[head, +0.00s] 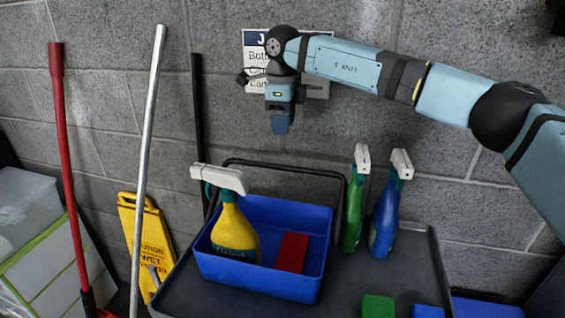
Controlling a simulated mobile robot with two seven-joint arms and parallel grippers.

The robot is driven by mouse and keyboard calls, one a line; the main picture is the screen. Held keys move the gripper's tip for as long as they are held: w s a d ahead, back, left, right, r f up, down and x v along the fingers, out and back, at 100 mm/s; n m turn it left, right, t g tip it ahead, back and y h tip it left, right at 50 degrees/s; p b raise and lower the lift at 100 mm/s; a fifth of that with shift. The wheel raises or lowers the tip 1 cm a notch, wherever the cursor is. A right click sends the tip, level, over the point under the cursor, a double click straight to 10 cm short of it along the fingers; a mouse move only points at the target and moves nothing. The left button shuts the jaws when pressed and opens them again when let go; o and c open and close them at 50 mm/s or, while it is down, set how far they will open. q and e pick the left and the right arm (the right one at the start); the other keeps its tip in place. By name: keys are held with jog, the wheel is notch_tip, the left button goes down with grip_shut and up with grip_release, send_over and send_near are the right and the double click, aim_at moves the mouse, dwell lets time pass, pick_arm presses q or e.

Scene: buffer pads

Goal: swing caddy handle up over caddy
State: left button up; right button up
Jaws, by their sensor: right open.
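The blue caddy (262,284) stands on a dark grey cart top, left of its middle. It holds a yellow spray bottle (235,232) with a white head and a red block (292,253). A black bar handle (285,169) forms a loop just behind the caddy; its lower ends are partly hidden, and I cannot tell where they join. My right gripper (281,124) points down above and behind the caddy, in front of the wall sign, clear of the handle. It is open and empty. My left gripper is not in view.
A green spray bottle (354,205) and a blue one (385,215) stand right of the caddy on the cart top (405,262). Green and blue blocks lie at its front. A yellow wet-floor sign (148,235) and several poles stand left, by the block wall.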

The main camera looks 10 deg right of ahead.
notch_tip(320, 180, down, 11)
jog(key=shift+w+r, duration=0.1)
jog(key=shift+r, duration=0.05)
grip_shut()
